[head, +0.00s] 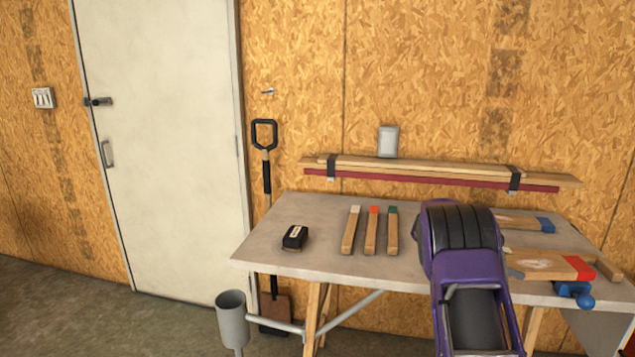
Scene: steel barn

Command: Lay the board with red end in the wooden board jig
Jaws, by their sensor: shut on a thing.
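A broad board with a red end (578,267) shows at the right of the bench, coming out from behind my arm, red end to the right. My gripper (462,225) is at the end of my purple arm; its fingertips are hidden. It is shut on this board. The wooden board jig (607,269) shows as wooden strips behind and right of the board. The board overlaps the jig in view; I cannot tell whether it touches it. A narrow strip with an orange-red end (372,232) lies between a white-ended (350,232) and a green-ended one (392,232).
The grey bench (325,265) has free room at left around a small black block (295,237). A blue-ended board (518,222) lies at back right. A blue clamp (575,293) sits at the front edge. Long boards (430,168) hang on the wall behind.

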